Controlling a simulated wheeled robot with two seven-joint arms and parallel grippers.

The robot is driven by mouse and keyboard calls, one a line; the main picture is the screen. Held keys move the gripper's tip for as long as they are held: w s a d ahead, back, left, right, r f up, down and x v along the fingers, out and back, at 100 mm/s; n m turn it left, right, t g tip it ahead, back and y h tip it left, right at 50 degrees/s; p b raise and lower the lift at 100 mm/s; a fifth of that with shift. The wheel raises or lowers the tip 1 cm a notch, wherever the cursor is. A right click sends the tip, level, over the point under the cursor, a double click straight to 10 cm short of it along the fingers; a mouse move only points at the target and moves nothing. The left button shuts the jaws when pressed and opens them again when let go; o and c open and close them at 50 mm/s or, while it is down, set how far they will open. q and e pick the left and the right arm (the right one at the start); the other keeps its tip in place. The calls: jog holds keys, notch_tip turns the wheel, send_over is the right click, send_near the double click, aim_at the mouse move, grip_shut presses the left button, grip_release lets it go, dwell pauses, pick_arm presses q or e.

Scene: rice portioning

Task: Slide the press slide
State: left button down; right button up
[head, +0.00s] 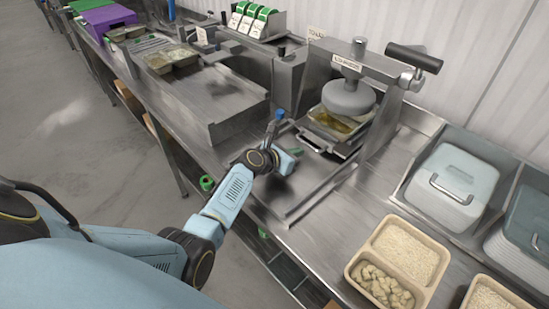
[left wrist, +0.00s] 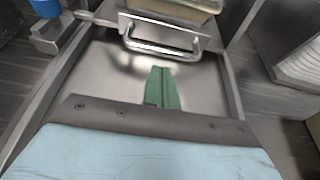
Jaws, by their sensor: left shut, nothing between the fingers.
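The press slide (head: 347,150) is a metal carriage under the press, with a handle (head: 310,141) on its front edge. A tray (head: 318,131) with yellowish contents sits on it, below the round grey press head (head: 348,99). In the left wrist view the slide's bar handle (left wrist: 160,46) lies near the top, with the tray (left wrist: 175,12) behind it. My left gripper (head: 299,151) is shut and empty, its green fingers (left wrist: 162,70) close together just in front of the handle. Whether they touch it I cannot tell. My right gripper is not in view.
Metal side rails (left wrist: 232,85) flank the slide's bed. A black-gripped press lever (head: 414,58) stands above. A two-part rice tray (head: 382,225) and a lidded container (head: 452,185) are on the right. A blue-topped part (head: 280,115) stands close left of my gripper.

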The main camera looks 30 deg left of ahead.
pick_arm(q)
jog(key=p+v, duration=0.1)
jog(key=v, duration=0.3)
jog(key=p+v, duration=0.1)
jog(key=v, duration=0.3)
jog(key=f+v, duration=0.1)
jog(key=v, duration=0.3)
jog(key=shift+s+p, duration=0.3)
jog(key=shift+p, duration=0.1)
